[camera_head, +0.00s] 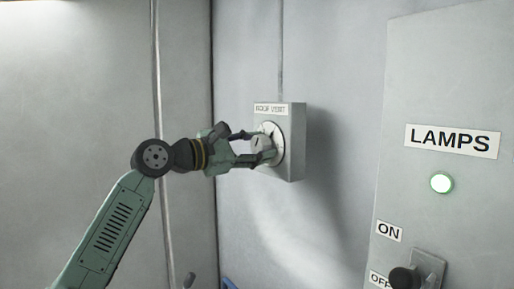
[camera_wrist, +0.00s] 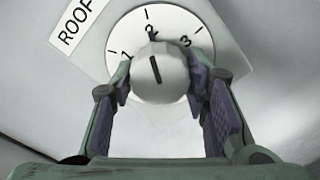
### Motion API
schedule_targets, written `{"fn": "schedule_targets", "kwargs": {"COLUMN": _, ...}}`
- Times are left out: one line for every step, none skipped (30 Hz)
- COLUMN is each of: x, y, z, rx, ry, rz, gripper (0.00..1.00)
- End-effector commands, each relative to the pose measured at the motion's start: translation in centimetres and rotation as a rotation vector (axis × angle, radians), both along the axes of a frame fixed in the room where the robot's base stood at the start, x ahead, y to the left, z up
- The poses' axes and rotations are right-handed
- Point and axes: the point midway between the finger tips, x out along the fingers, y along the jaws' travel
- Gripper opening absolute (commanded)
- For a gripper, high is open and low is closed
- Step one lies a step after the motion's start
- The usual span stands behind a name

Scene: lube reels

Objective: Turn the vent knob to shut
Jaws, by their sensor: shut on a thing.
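The vent knob (camera_wrist: 158,78) is a pale grey round knob on a white dial (camera_wrist: 118,38) marked 1, 2 and 3. Its black pointer line points up at about the 2 mark. The dial is on the front of a grey box (camera_head: 297,140) labelled "ROOF VENT", fixed to the wall. In the head view the knob (camera_head: 262,142) shows between the fingertips. My gripper (camera_head: 258,149) is shut on the knob, one finger on each side. In the wrist view my gripper (camera_wrist: 160,88) covers the lower part of the dial, so any marks there are hidden.
A grey panel at the right carries a "LAMPS" label (camera_head: 452,141), a lit green lamp (camera_head: 441,183) and a black-knobbed switch (camera_head: 403,278) with ON and OFF labels. The wall between box and panel is bare. A conduit (camera_head: 281,50) runs up from the box.

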Motion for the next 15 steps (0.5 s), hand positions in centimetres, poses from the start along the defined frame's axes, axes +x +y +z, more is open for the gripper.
{"fn": "schedule_targets", "kwargs": {"x": -0.01, "y": 0.01, "z": -0.07, "rx": -0.006, "ry": 0.009, "rz": 0.000, "gripper": 0.14}}
{"fn": "schedule_targets", "kwargs": {"x": -0.01, "y": 0.01, "z": -0.08, "rx": -0.012, "ry": 0.017, "rz": 0.000, "gripper": 0.14}}
{"fn": "schedule_targets", "kwargs": {"x": -0.01, "y": 0.02, "z": -0.10, "rx": -0.022, "ry": 0.030, "rz": 0.000, "gripper": 0.14}}
{"fn": "schedule_targets", "kwargs": {"x": -0.02, "y": 0.01, "z": -0.12, "rx": -0.029, "ry": 0.040, "rz": 0.000, "gripper": 0.14}}
{"fn": "schedule_targets", "kwargs": {"x": -0.02, "y": 0.01, "z": -0.13, "rx": -0.039, "ry": 0.053, "rz": 0.000, "gripper": 0.14}}
{"fn": "schedule_targets", "kwargs": {"x": -0.03, "y": 0.01, "z": -0.16, "rx": -0.052, "ry": 0.072, "rz": 0.000, "gripper": 0.14}}
{"fn": "schedule_targets", "kwargs": {"x": -0.03, "y": 0.00, "z": -0.16, "rx": -0.064, "ry": 0.087, "rz": 0.000, "gripper": 0.14}}
{"fn": "schedule_targets", "kwargs": {"x": -0.04, "y": 0.00, "z": -0.17, "rx": -0.076, "ry": 0.104, "rz": 0.000, "gripper": 0.14}}
{"fn": "schedule_targets", "kwargs": {"x": -0.04, "y": 0.00, "z": -0.18, "rx": -0.093, "ry": 0.128, "rz": 0.000, "gripper": 0.14}}
{"fn": "schedule_targets", "kwargs": {"x": -0.04, "y": -0.01, "z": -0.19, "rx": -0.106, "ry": 0.146, "rz": 0.000, "gripper": 0.14}}
{"fn": "schedule_targets", "kwargs": {"x": -0.05, "y": -0.02, "z": -0.20, "rx": -0.121, "ry": 0.168, "rz": 0.001, "gripper": 0.14}}
{"fn": "schedule_targets", "kwargs": {"x": -0.05, "y": -0.02, "z": -0.22, "rx": -0.142, "ry": 0.196, "rz": 0.001, "gripper": 0.14}}
{"fn": "schedule_targets", "kwargs": {"x": -0.06, "y": -0.03, "z": -0.23, "rx": -0.159, "ry": 0.218, "rz": 0.000, "gripper": 0.14}}
{"fn": "schedule_targets", "kwargs": {"x": -0.07, "y": -0.04, "z": -0.24, "rx": -0.176, "ry": 0.242, "rz": 0.000, "gripper": 0.14}}
{"fn": "schedule_targets", "kwargs": {"x": -0.08, "y": -0.04, "z": -0.24, "rx": -0.198, "ry": 0.273, "rz": 0.000, "gripper": 0.14}}
